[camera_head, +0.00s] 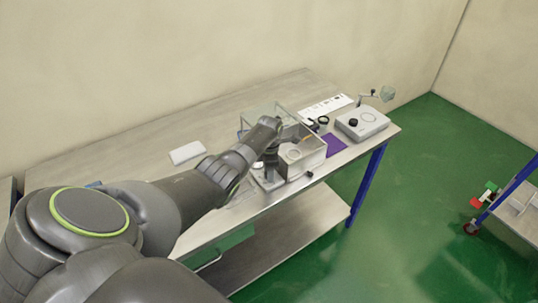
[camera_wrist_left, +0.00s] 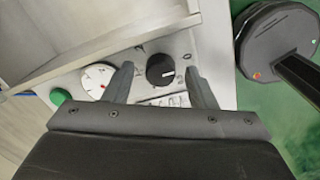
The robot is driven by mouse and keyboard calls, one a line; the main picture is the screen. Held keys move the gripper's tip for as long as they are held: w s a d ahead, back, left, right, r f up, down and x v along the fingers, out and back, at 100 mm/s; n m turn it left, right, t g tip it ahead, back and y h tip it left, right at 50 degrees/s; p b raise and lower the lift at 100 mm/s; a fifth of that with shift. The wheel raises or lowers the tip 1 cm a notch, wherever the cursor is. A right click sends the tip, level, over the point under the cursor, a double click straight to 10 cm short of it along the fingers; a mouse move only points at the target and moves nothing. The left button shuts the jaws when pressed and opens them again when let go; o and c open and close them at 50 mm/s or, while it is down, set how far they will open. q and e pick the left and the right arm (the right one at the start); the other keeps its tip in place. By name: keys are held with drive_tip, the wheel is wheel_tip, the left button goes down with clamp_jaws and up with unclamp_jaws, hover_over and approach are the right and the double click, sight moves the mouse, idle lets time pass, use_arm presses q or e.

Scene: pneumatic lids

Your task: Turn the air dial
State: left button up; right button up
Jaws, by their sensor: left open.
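The air dial (camera_wrist_left: 161,70) is a round black knob with a white mark that points right in the left wrist view. It sits on a light panel (camera_wrist_left: 214,55) with small printed marks around it. My left gripper (camera_wrist_left: 160,68) is open, with one finger on each side of the knob. A gap shows between the knob and each finger, so it is not gripped. In the head view my left gripper (camera_head: 270,172) is low at the table's front edge, partly hidden by its own wrist. I cannot make out the dial clearly there.
A white round gauge (camera_wrist_left: 98,80) and a green button (camera_wrist_left: 60,96) lie left of the dial. On the table (camera_head: 150,146) are a clear-walled box (camera_head: 309,155), a purple mat (camera_head: 332,143), a white device (camera_head: 368,124) and a white plate (camera_head: 187,152).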

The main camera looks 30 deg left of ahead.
use_arm(q)
wheel_tip(320, 180, up, 17)
drive_tip(key=b, duration=0.3)
drive_tip(key=shift+s+d, duration=0.15)
drive_tip(key=shift+s, duration=0.1)
idle(0.5)
